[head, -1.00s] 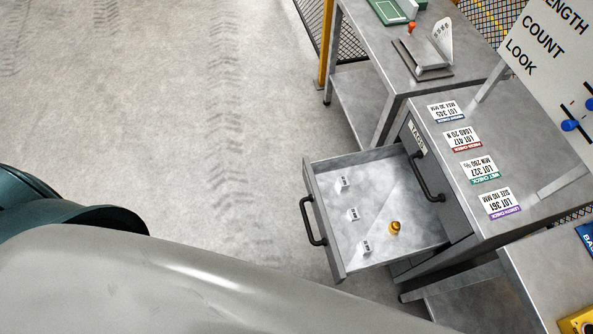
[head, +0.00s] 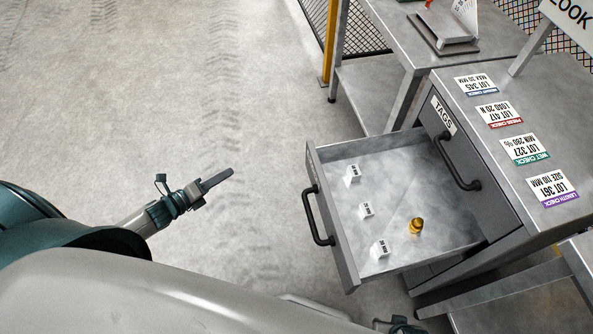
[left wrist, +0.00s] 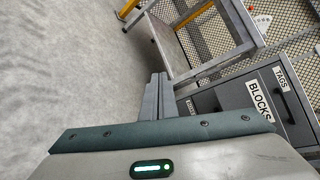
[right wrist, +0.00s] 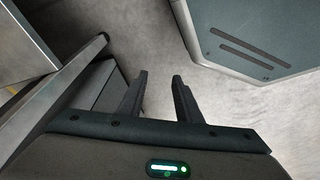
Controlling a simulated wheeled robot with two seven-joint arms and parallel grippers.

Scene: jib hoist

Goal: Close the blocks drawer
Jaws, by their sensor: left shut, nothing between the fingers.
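The blocks drawer (head: 331,225) is pulled out of the grey cabinet in the head view, its dark bar handle (head: 314,216) facing left. Inside lie three small white labelled blocks (head: 366,210) and a yellow brass-like piece (head: 416,226). In the left wrist view its front carries the label BLOCKS (left wrist: 262,101). My left gripper (head: 229,174) is shut and empty, left of the drawer front with a clear gap, pointing towards it. Its fingers also show in the left wrist view (left wrist: 158,78). My right gripper (right wrist: 159,75) is open and empty in the right wrist view; its distance to the drawer cannot be told.
The TAGS drawer (head: 459,157) above is shut, with its own handle (head: 457,163). Lot cards (head: 499,114) lie on the cabinet top. A metal table (head: 400,40) stands behind, near a yellow post (head: 331,40). The floor (head: 200,90) left of the drawer is clear.

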